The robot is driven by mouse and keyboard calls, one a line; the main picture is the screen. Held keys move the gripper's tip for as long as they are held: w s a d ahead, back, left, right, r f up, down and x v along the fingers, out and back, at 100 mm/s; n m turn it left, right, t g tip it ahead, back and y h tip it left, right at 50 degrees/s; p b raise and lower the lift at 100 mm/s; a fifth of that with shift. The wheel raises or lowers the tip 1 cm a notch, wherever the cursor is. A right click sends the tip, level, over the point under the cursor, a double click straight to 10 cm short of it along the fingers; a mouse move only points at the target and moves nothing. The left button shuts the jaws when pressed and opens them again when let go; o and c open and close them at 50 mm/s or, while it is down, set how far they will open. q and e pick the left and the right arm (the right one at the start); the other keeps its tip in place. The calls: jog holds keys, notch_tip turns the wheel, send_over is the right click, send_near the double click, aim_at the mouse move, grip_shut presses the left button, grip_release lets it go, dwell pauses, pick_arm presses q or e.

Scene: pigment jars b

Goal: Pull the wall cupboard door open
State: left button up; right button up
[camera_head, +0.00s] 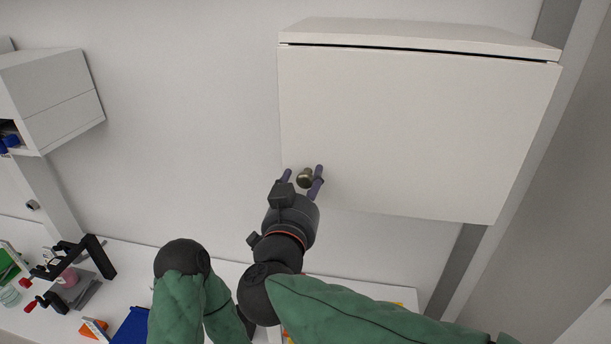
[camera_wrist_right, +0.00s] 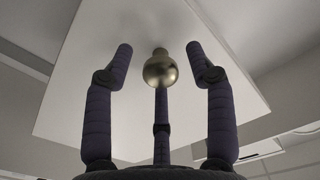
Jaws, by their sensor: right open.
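The white wall cupboard door (camera_head: 415,130) is shut under its top panel, in the upper right of the head view. It also shows as a pale panel in the right wrist view (camera_wrist_right: 90,90). A round brass knob (camera_head: 304,179) sits near the door's lower left corner. My right gripper (camera_head: 303,175) is open at the knob, with purple fingers on both sides. In the right wrist view the knob (camera_wrist_right: 160,70) lies between the spread side fingers, with a gap on each side, and a third finger stands behind or below it. My left gripper is not in view.
Another white cupboard (camera_head: 55,100) hangs at the left. A side wall stands right of the door.

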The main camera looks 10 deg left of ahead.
jog(key=shift+w+r, duration=0.1)
jog(key=shift+w, duration=0.65)
jog(key=shift+s, duration=0.15)
grip_shut()
